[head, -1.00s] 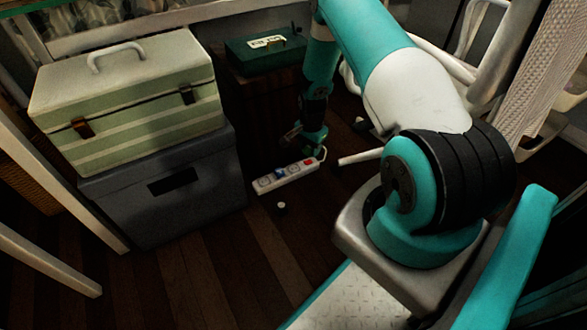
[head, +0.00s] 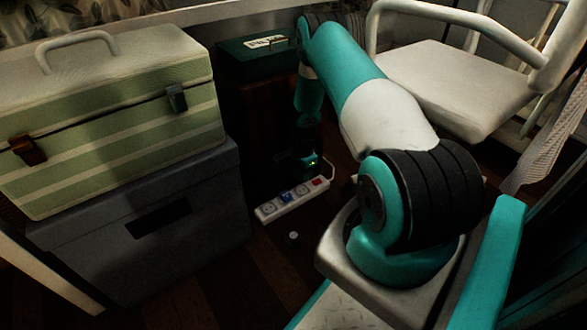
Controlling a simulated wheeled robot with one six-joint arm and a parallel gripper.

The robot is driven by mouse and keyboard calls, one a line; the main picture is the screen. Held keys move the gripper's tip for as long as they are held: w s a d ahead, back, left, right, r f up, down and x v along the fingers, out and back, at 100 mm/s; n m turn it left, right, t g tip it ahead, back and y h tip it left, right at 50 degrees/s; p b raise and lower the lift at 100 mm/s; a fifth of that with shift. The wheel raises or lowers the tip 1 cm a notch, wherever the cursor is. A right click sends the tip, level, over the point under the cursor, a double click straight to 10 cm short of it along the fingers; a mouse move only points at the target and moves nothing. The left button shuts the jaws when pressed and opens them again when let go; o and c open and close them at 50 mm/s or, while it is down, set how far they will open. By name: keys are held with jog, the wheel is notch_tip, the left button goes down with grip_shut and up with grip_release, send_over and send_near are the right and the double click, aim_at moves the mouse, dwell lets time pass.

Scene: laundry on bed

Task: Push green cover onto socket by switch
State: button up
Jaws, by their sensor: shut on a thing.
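A white power strip (head: 277,209) lies on the dark floor, with a red switch (head: 318,182) at its right end. A blue cover (head: 286,197) sits on its middle socket. The socket by the switch (head: 302,190) shows bare, as does the one at the left end. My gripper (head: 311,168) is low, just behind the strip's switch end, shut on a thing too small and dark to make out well. A small bright green spot shows there, apparently the green cover. The fingertips are mostly hidden in shadow.
A small white round piece (head: 293,236) lies on the floor in front of the strip. A grey box (head: 150,240) under a striped toolbox (head: 110,135) stands left. A dark green case (head: 250,58) sits behind. A white chair (head: 450,85) stands right.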

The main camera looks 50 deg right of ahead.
aim_at(302, 190)
jog(key=shift+w, duration=0.1)
jog(key=shift+d, duration=0.15)
notch_tip(302, 190, down, 6)
jog(key=b, duration=0.5)
jog(key=shift+r, duration=0.1)
jog(key=shift+p, duration=0.45)
dwell(2.0)
jog(key=shift+f+b, duration=0.45)
jog(key=shift+f, duration=0.2)
dwell(0.3)
jog(key=o, duration=0.9)
jog(key=shift+r, duration=0.1)
jog(key=shift+o, duration=0.2)
